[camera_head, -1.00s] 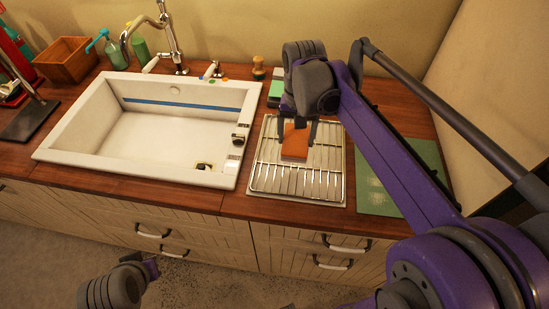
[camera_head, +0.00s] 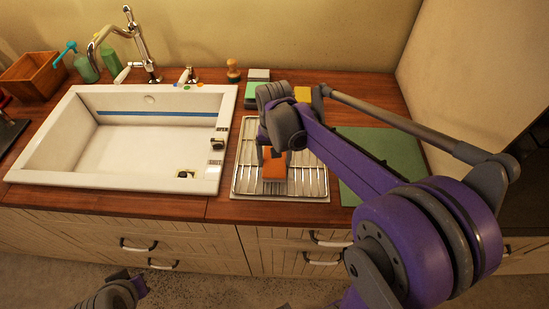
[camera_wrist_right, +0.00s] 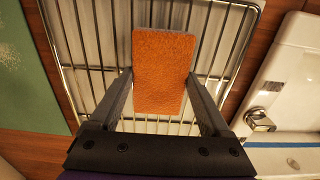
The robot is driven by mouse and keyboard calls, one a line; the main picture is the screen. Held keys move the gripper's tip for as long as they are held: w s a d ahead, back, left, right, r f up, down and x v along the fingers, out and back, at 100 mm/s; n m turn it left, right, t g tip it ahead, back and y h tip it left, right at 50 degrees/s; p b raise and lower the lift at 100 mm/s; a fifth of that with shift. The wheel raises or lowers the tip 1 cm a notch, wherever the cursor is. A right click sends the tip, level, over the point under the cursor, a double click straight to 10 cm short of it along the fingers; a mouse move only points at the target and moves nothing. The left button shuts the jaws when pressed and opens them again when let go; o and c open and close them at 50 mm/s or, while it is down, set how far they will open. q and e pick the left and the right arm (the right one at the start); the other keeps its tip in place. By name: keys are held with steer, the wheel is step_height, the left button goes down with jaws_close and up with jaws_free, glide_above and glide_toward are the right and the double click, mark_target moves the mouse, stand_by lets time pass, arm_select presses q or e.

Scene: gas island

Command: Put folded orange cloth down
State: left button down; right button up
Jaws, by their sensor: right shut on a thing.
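The folded orange cloth (camera_head: 274,168) is a small flat rectangle at the metal wire rack (camera_head: 308,183), right of the sink. My right gripper (camera_head: 273,156) comes down on it from above and is shut on it. In the right wrist view the cloth (camera_wrist_right: 161,72) lies between the two fingers of my right gripper (camera_wrist_right: 160,92), over the rack's bars (camera_wrist_right: 92,38). I cannot tell whether the cloth touches the bars. My left gripper (camera_head: 138,284) is low in front of the cabinets, and its jaws are unclear.
The white sink (camera_head: 215,165) is left of the rack. A green mat (camera_head: 355,160) is to its right. Green and grey blocks (camera_head: 254,90), a yellow block (camera_head: 302,94) and a wooden-topped brush (camera_head: 233,70) stand behind. A tan wall bounds the right.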

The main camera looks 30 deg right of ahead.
mark_target(274, 161)
steer(key=shift+f, duration=0.15)
steer(key=o, duration=1.4)
steer(key=shift+r, duration=0.4)
step_height(274, 161, up, 11)
steer(key=s+a+f+n+t, duration=0.2)
steer(key=s+f, duration=0.1)
steer(key=s, duration=0.1)
steer(key=s+a+f+n+t, duration=0.2)
steer(key=s+f, duration=0.2)
steer(key=s+a+f+n+t, duration=0.2)
steer(key=s+f, duration=0.2)
steer(key=s, duration=0.1)
steer(key=shift+a+p, duration=0.4)
